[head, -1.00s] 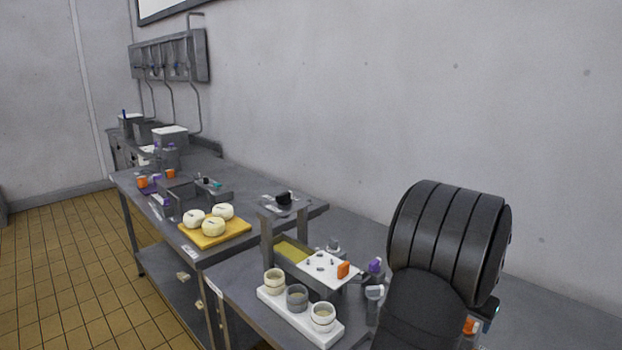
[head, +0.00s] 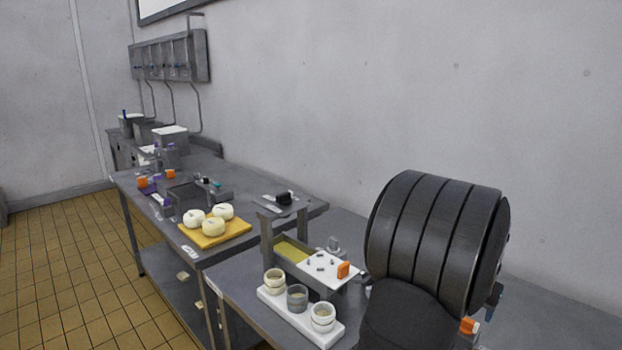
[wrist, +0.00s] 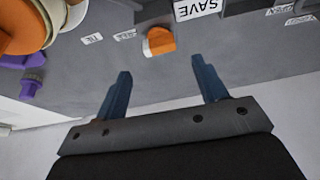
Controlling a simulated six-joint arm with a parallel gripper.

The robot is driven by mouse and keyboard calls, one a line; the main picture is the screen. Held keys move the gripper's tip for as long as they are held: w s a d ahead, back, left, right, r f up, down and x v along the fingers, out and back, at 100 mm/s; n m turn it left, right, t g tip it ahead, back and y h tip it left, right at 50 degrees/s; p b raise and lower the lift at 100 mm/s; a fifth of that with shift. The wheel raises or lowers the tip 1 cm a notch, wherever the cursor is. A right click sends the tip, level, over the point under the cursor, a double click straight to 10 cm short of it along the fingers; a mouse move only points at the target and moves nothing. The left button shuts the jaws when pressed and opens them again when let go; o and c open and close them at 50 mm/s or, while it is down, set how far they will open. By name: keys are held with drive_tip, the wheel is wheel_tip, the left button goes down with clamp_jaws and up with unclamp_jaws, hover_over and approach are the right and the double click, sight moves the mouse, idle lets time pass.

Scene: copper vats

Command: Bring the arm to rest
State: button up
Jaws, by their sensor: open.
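My gripper (wrist: 165,95) shows in the wrist view with its two blue fingers spread wide apart. Nothing is between the fingers. Beyond the fingertips, an orange object (wrist: 158,41) lies on the grey surface, apart from them.
The near steel table (head: 240,285) holds a white rack (head: 271,299) with three cups and a grey trough (head: 283,268) under a white plate. A yellow board (head: 237,233) with white round pieces is on the farther table. The wrist view also shows a purple piece (wrist: 33,82).

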drive_tip(key=v, duration=1)
drive_tip(key=x, duration=1.6)
drive_tip(key=shift+f, duration=0.25)
drive_tip(key=shift+w+d+f, duration=0.1)
drive_tip(key=shift+n+y, duration=0.4)
drive_tip(key=shift+n, duration=0.7)
drive_tip(key=s+v, duration=0.1)
drive_tip(key=v, duration=1.7)
drive_tip(key=shift+w+d+f+m+g, duration=0.1)
drive_tip(key=shift+w+d+f+m, duration=0.3)
drive_tip(key=shift+f, duration=0.4)
drive_tip(key=shift+w+d+f+m+g, duration=0.1)
drive_tip(key=shift+w+f+m, duration=0.1)
drive_tip(key=shift+f+m, duration=0.5)
drive_tip(key=shift+w+d+f+m+g, duration=0.1)
drive_tip(key=shift+w+d+f+m, duration=0.2)
drive_tip(key=shift+f, duration=0.6)
drive_tip(key=shift+o, duration=0.4)
